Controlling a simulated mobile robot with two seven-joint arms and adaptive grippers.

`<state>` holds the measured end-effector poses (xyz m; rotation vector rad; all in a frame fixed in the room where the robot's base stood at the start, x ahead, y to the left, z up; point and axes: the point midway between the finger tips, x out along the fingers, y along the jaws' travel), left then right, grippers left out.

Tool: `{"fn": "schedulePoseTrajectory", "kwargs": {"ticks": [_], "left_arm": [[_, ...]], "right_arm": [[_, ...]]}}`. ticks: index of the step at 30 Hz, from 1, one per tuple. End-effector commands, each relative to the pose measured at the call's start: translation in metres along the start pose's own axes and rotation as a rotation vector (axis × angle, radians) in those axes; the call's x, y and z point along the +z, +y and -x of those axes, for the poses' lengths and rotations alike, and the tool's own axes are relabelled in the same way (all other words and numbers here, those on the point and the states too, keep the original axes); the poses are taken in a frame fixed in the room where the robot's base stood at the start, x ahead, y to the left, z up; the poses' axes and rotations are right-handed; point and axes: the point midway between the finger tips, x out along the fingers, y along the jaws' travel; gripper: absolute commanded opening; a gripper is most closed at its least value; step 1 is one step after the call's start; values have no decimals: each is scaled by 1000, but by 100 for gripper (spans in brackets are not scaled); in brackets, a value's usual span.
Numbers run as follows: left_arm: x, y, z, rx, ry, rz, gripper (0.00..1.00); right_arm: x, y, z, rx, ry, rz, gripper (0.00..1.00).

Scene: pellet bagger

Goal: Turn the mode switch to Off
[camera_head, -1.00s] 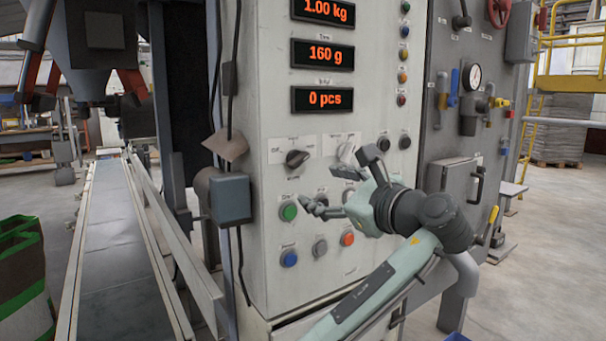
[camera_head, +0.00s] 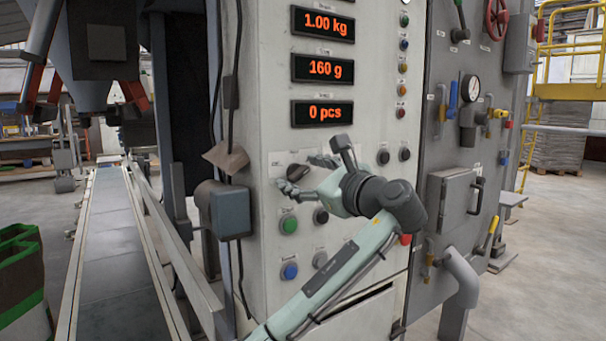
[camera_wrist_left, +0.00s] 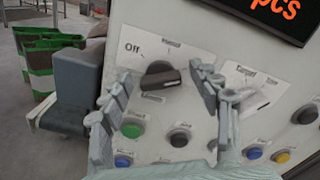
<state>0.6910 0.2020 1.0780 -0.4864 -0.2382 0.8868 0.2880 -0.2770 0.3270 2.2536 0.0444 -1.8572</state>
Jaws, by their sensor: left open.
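The mode switch is a dark rotary knob (camera_head: 295,171) on a white label plate on the grey cabinet front. In the left wrist view the knob (camera_wrist_left: 160,76) lies nearly level, with "Off" printed at its upper left. My left gripper (camera_head: 300,174) is open in front of the panel. In the left wrist view its two fingers (camera_wrist_left: 162,70) stand on either side of the knob, with a visible gap on each side. I cannot tell how far the fingertips are from the panel. My right gripper is not in view.
A green button (camera_head: 289,224) and a blue button (camera_head: 289,271) sit below the knob. A second switch plate (camera_wrist_left: 250,88) is to the right, partly behind my finger. A grey box (camera_head: 230,211) juts out at the left. Red displays (camera_head: 322,113) are above.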

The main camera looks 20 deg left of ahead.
Motion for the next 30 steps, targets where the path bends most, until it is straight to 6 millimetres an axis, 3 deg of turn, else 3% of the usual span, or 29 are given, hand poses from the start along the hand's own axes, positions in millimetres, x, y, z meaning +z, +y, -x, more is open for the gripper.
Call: {"fn": "schedulePoseTrajectory", "kwargs": {"ticks": [2, 13, 23, 30], "left_arm": [[0, 0, 0, 0, 0, 0, 60], [0, 0, 0, 0, 1, 0, 14], [-1, 0, 1, 0, 3, 42, 12], [-2, 1, 1, 0, 4, 185, 12]], "right_arm": [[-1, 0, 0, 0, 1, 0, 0], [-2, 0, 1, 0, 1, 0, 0], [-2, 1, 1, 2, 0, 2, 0], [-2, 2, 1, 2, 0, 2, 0]]}}
